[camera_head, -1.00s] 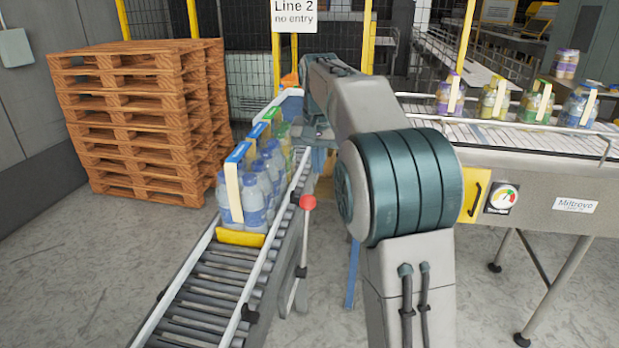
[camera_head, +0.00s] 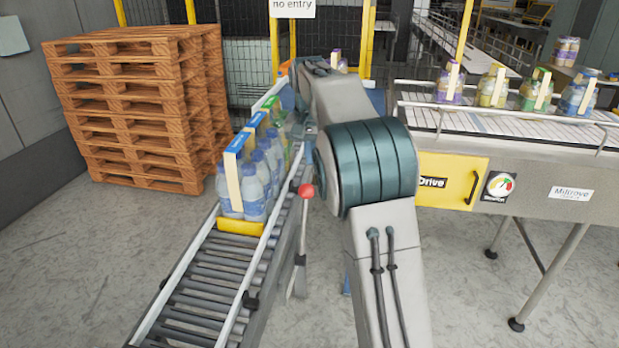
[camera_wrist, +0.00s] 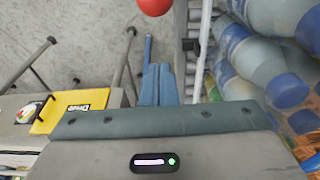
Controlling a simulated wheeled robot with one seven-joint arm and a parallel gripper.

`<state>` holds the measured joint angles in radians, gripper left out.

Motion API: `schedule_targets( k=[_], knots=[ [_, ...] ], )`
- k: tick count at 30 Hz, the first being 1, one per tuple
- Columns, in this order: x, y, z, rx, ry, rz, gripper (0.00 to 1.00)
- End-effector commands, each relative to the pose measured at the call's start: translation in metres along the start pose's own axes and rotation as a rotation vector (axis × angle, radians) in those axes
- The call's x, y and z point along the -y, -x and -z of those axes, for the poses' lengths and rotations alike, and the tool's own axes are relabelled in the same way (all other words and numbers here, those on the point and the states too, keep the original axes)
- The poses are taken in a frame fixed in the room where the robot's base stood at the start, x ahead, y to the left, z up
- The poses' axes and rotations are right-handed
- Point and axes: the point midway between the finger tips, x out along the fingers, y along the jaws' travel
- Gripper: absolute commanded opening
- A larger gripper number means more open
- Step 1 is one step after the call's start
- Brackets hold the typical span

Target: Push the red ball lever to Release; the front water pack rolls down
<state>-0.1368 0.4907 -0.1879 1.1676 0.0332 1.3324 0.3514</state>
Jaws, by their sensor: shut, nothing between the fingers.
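The red ball lever (camera_head: 306,191) stands at the right side of the roller lane, its rod running down below the ball. In the wrist view its red ball (camera_wrist: 155,5) shows at the top edge, beyond the fingertips. The front water pack (camera_head: 243,189), blue-capped bottles with a cream and blue carrier, stands upright on the lane behind a yellow stop (camera_head: 241,227). My gripper (camera_wrist: 158,75) is shut and empty, apart from the ball in the picture. In the head view my arm hides the gripper. Bottles (camera_wrist: 262,62) fill the right of the wrist view.
The roller lane (camera_head: 205,300) is empty in front of the stop. More packs stand behind the front one. A pallet stack (camera_head: 135,110) is at left. A conveyor (camera_head: 500,145) with a yellow Drive panel (camera_head: 447,182) is at right. Grey floor lies between.

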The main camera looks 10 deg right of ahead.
Motion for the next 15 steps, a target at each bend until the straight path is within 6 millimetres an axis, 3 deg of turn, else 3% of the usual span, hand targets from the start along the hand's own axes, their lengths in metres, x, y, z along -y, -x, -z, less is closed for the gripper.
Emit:
schedule_targets(
  k=[7,15],
  knots=[
    [0.0,-0.055,-0.001,0.005,0.0,-0.002,0.0],
    [0.0,-0.044,-0.029,0.0,0.002,0.0,0.0]
  ],
)
